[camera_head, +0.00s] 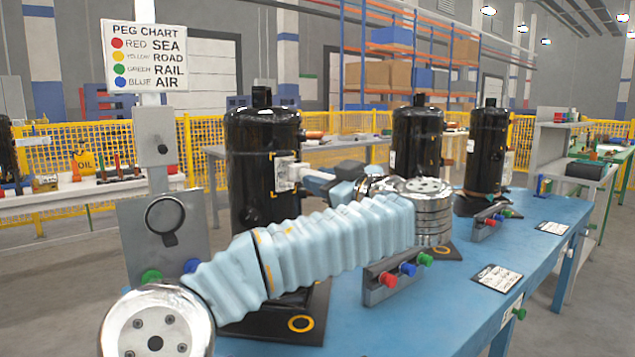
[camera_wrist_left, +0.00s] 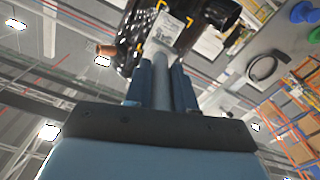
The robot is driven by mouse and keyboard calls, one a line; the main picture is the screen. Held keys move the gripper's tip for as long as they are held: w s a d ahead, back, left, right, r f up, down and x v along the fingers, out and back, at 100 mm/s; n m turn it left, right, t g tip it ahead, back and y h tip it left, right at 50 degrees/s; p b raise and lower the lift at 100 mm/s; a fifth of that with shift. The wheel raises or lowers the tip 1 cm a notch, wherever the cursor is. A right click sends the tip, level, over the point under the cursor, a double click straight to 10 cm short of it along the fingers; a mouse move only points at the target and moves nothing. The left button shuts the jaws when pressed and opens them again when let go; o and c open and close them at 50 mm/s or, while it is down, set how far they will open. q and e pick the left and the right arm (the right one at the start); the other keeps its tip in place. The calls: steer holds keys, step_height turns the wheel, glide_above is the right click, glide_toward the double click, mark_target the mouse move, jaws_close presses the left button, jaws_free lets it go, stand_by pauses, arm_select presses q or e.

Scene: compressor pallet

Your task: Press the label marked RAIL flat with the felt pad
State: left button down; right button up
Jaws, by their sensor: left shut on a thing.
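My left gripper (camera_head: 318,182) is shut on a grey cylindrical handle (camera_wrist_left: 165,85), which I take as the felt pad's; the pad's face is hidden. The handle points at the left black compressor (camera_head: 262,140), seen close in the wrist view (camera_wrist_left: 128,40). A white label (camera_wrist_left: 166,30) with small dark print sits on its side between yellow corner marks, just beyond the handle's end. I cannot tell whether pad and label touch, nor read the label's wording. A peg chart (camera_head: 147,56) pairs green with RAIL. My right gripper is not in view.
Two more black compressors (camera_head: 415,140) (camera_head: 487,150) stand on the blue table (camera_head: 450,310). Peg blocks (camera_head: 375,295) (camera_head: 482,232) with red, blue and green pegs stand nearby. A grey panel (camera_head: 130,225) with a black ring rises at left. Printed cards (camera_head: 497,279) lie right.

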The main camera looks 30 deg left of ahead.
arm_select(q)
steer(key=shift+w+a+f+b, duration=0.2)
steer(key=shift+a+f+b, duration=0.25)
steer(key=shift+b, duration=0.1)
steer(key=shift+w+a+f+b, duration=0.15)
steer(key=shift+a+f+b, duration=0.2)
steer(key=shift+a+b, duration=0.15)
steer(key=shift+w+a, duration=0.1)
steer(key=shift+a, duration=0.15)
steer(key=shift+w+a, duration=0.2)
steer(key=shift+a, duration=0.2)
stand_by(0.7)
steer(key=shift+s+d+f+b, duration=0.1)
steer(key=shift+d+b, duration=0.2)
steer(key=shift+b, duration=0.05)
steer(key=shift+b+v, duration=0.35)
steer(key=shift+v, duration=1.05)
